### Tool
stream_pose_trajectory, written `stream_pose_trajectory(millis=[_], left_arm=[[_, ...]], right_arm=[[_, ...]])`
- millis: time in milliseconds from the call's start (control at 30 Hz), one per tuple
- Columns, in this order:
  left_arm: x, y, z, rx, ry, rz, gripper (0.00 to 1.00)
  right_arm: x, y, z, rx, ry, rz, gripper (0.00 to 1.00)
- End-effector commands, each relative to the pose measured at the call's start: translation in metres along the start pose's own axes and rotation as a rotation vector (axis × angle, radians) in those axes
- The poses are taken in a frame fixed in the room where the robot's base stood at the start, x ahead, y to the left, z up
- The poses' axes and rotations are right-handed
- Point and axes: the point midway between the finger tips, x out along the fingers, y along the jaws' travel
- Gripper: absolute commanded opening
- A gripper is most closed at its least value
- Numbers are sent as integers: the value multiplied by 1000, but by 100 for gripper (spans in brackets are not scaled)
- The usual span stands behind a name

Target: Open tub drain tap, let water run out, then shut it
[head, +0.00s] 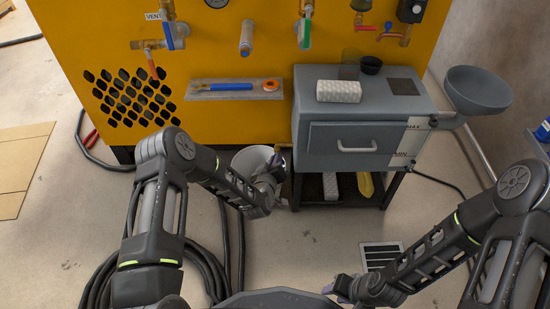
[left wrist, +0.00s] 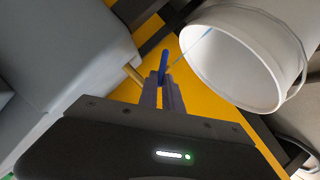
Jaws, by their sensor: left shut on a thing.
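The grey tub (head: 340,160) with a front drawer handle stands on a dark stand before the yellow panel. My left gripper (head: 277,157) is at the tub's lower left side, beside the white bucket (head: 248,156). In the left wrist view the gripper (left wrist: 163,85) is shut on the blue tap lever (left wrist: 164,62). A brass pipe (left wrist: 133,74) runs from the tub (left wrist: 60,50) toward it. A thin pale-blue streak (left wrist: 192,50), like water, runs from near the tap to the bucket (left wrist: 225,85). My right gripper (head: 337,288) is low at front right; its fingers are unclear.
Black hoses (head: 205,250) lie on the floor at left. A floor grate (head: 381,254) lies in front.

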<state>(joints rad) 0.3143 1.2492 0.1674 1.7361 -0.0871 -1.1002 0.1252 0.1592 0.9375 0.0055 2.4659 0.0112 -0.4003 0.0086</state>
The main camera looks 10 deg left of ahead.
Motion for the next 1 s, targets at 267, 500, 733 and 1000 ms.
stream_pose_trajectory(millis=[267,500,733,1000], left_arm=[[0,1,1,72,-1,-30,0],[0,0,1,77,-1,-33,0],[0,0,1,76,-1,-33,15],[0,0,0,75,0,-32,31]], right_arm=[[-5,-1,0,0,-2,0,36],[-5,-1,0,0,-2,0,36],[-5,-1,0,0,-2,0,36],[-5,-1,0,0,-2,0,36]])
